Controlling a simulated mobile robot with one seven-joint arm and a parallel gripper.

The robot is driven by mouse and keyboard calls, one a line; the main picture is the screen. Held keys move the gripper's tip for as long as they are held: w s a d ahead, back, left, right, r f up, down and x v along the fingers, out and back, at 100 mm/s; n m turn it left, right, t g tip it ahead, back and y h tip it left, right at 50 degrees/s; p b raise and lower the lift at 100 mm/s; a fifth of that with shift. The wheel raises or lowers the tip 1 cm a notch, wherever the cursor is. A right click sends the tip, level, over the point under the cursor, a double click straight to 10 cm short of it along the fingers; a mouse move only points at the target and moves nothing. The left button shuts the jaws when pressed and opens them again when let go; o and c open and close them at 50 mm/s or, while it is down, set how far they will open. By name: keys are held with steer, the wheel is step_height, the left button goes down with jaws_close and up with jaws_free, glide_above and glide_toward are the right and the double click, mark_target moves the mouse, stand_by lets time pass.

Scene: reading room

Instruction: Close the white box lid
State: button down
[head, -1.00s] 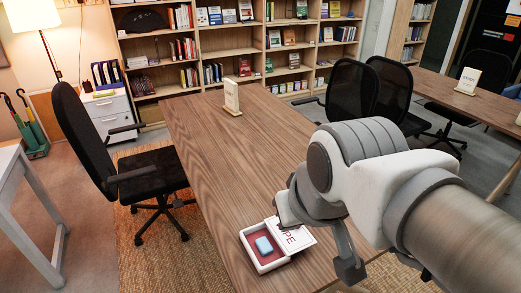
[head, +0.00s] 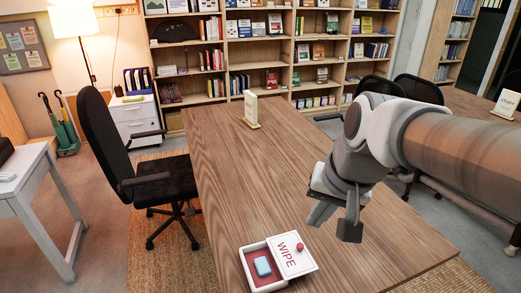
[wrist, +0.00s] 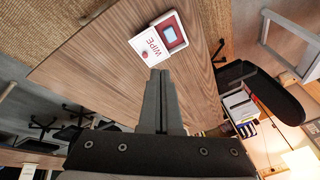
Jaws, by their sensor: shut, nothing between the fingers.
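The white box (head: 251,271) sits on the near end of the wooden table, partly open. Its red inside and a light blue block (head: 263,266) show in the left part. The white lid (head: 284,262), marked WIPE with a red knob (head: 300,247), lies over the right side and juts past it. In the wrist view the box (wrist: 184,42) and lid (wrist: 148,46) are beyond my fingertips. My gripper (head: 317,220) is shut and empty, above the table to the upper right of the lid and apart from it.
The wooden table (head: 240,170) is mostly clear, with a small sign (head: 251,108) at its far end. A black office chair (head: 150,180) stands on the left. More chairs and another table are on the right, bookshelves behind.

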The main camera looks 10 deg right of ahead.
steer(key=w+d+f+m+g+y+b, duration=0.1)
steer(key=w+d+f+m+y+b, duration=0.1)
steer(key=w+d+f+m, duration=0.75)
steer(key=w+d+f+m+g+y+b, duration=0.1)
steer(key=w+d+f+m+g+b, duration=0.1)
steer(key=w+d+f+m, duration=0.75)
steer(key=a+f, duration=0.2)
steer(key=f, duration=0.2)
steer(key=s+a+f+n+b, duration=0.1)
steer(key=a+f, duration=0.1)
steer(key=f, duration=0.2)
steer(key=s+a+f+n, duration=0.1)
steer(key=a+f, duration=0.1)
steer(key=f, duration=0.2)
steer(key=shift+a+f, duration=0.15)
steer(key=shift+a, duration=0.1)
steer(key=a, duration=0.2)
steer(key=w+a, duration=0.1)
steer(key=shift+w+a, duration=0.1)
steer(key=shift+a, duration=0.35)
steer(key=p, duration=0.1)
glide_toward(276, 260)
steer(key=x, duration=0.5)
steer(key=shift+a+f, duration=0.15)
steer(key=shift+f, duration=0.05)
